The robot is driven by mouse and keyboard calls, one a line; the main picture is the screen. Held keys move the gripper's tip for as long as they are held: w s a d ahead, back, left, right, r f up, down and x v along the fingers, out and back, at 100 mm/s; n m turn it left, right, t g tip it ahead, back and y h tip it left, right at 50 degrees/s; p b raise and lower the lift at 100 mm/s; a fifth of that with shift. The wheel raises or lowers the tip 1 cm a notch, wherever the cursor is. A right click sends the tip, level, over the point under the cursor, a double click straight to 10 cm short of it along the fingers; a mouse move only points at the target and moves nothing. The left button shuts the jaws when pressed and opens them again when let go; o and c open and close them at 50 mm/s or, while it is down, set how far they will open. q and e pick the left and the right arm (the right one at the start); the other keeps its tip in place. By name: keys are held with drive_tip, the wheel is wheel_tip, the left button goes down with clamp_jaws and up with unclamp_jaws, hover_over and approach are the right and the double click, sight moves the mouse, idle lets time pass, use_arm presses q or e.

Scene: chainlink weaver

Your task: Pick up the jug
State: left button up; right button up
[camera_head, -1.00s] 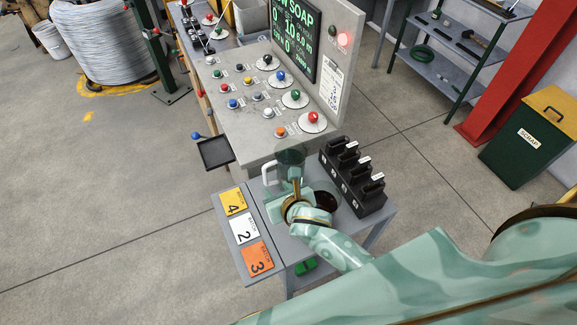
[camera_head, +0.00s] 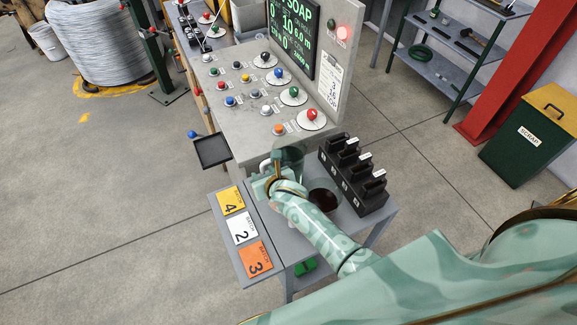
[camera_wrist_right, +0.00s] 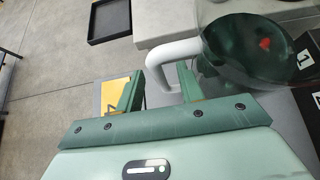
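The jug (camera_head: 290,156) is a see-through grey vessel with a white handle. It stands on the small grey side table, partly hidden by my right gripper (camera_head: 264,184). In the right wrist view, the jug (camera_wrist_right: 243,45) is at upper right, with a dark green inside and a red spot showing. Its white handle (camera_wrist_right: 172,52) reaches left and bends down between the fingers of my right gripper (camera_wrist_right: 158,88). The fingers look apart, one on each side of the handle; I cannot tell whether they touch it. My left gripper is not in view.
A dark-filled round vessel (camera_head: 324,199) stands beside my right wrist. A black block rack (camera_head: 352,178) is to its right. Numbered cards (camera_head: 241,229) lie on the left shelf. A control console (camera_head: 235,130) with knobs and a black tray (camera_head: 212,151) stand behind.

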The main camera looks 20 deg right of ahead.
clamp_jaws()
drive_tip(key=shift+s, duration=0.1)
idle(1.1)
drive_tip(key=shift+r, duration=0.1)
